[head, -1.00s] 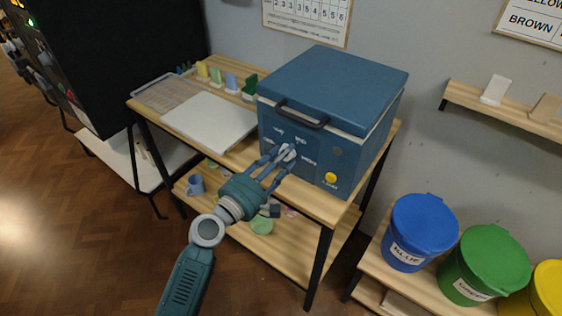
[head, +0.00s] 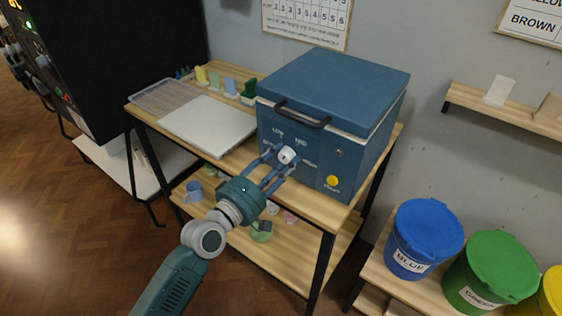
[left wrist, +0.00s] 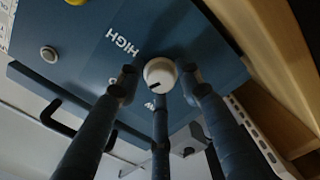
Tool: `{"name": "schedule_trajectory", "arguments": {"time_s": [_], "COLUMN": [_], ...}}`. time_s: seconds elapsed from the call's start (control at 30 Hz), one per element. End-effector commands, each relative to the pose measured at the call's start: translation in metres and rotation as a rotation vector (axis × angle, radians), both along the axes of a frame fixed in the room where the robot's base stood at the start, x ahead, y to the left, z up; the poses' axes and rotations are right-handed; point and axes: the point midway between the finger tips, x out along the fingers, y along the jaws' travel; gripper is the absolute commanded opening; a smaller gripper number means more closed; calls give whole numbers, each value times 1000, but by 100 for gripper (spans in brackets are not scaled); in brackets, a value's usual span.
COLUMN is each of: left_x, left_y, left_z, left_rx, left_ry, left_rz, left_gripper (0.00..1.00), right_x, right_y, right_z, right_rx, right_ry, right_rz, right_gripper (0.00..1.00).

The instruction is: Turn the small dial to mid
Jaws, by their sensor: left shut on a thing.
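The small dial (head: 287,155) is a round white knob on the blue front panel of a kiln-like box (head: 333,92). Labels around it read LOW, MED and HIGH, one partly hidden. My left gripper (head: 279,158) reaches up from the lower left, its blue fingers closed around the dial. In the left wrist view the dial (left wrist: 160,72) sits between the fingertips (left wrist: 162,80). Its dark mark points to the lower left there, on the side of the partly hidden labels. I cannot tell exactly which label it meets. My right gripper is out of view.
A yellow button (head: 333,181) is right of the dial. Blue (head: 424,236) and green (head: 490,270) lidded buckets stand at the lower right. Open floor lies left.

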Motion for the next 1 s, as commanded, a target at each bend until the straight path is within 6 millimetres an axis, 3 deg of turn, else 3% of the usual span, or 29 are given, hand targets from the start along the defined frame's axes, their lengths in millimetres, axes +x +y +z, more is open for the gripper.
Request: {"name": "schedule_trajectory", "arguments": {"time_s": [0.4, 0.97, 1.0], "left_x": [-3, -3, -3], "left_y": [-3, -4, -4], "left_z": [-5, -8, -8], "left_rx": [154, 177, 177], "left_ry": [-101, -111, -111], "left_rz": [-8, -9, -9], "left_gripper": [10, 10, 44], "right_x": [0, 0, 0], "right_y": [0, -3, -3], "right_z": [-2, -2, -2], "right_rx": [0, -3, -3], "right_ry": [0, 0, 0], "right_rz": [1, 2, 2], "right_gripper": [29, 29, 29]}}
